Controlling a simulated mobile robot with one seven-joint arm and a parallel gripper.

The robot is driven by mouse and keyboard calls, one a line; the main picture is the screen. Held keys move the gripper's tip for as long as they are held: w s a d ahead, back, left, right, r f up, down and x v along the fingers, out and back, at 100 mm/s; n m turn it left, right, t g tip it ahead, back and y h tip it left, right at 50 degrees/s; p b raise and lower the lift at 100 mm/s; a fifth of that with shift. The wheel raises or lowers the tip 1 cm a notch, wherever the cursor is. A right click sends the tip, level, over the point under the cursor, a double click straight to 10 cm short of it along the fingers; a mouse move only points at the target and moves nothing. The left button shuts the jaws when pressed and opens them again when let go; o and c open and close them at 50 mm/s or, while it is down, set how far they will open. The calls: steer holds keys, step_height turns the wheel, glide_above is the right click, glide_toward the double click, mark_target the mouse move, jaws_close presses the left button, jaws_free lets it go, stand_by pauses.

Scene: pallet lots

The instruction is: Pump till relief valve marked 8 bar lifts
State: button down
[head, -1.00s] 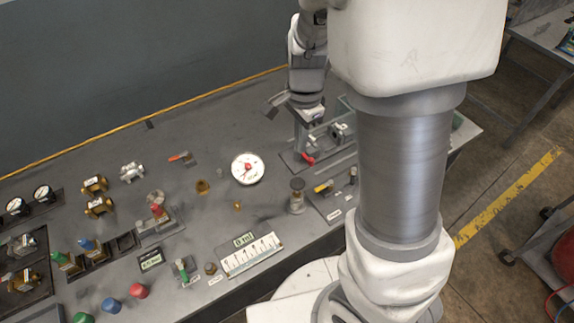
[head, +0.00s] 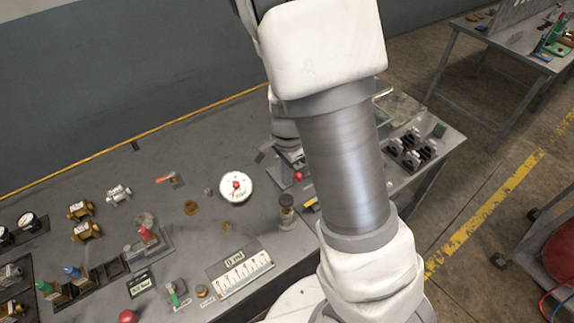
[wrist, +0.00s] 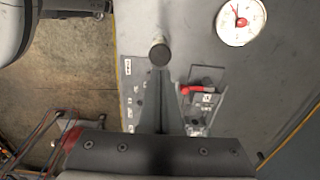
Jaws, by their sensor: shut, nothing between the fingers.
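My gripper (wrist: 161,78) is shut and empty in the wrist view. Its fingertips appear just below a dark round knob (wrist: 160,54); whether they touch it I cannot tell. In the head view a post with a dark cap (head: 286,203) stands left of my arm. A red lever (wrist: 198,88) on a metal fixture lies right of the fingers; its red end (head: 298,176) shows in the head view. A white dial gauge (head: 236,187) with a red centre lies nearby, also in the wrist view (wrist: 240,20). I cannot read any 8 bar marking; my arm hides part of the bench.
Brass fittings (head: 86,231) and a silver fitting (head: 118,194) lie on the bench's left. A graduated tray marked 0 ml (head: 240,272) is at the front. Several black-and-white parts (head: 412,148) stand at the right end. Bare bench lies behind the gauge.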

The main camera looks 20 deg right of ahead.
mark_target(287, 199)
step_height(287, 199, down, 7)
steer(key=shift+r, duration=0.15)
steer(key=shift+b, duration=0.3)
step_height(287, 199, down, 4)
steer(key=b, duration=0.3)
steer(key=shift+r, duration=0.15)
steer(key=shift+s, duration=0.15)
steer(key=shift+r, duration=0.1)
steer(key=shift+r+p, duration=0.3)
steer(key=shift+p, duration=0.15)
step_height(287, 199, up, 14)
steer(key=p, duration=0.3)
steer(key=shift+f+p, duration=0.15)
steer(key=shift+p, duration=0.15)
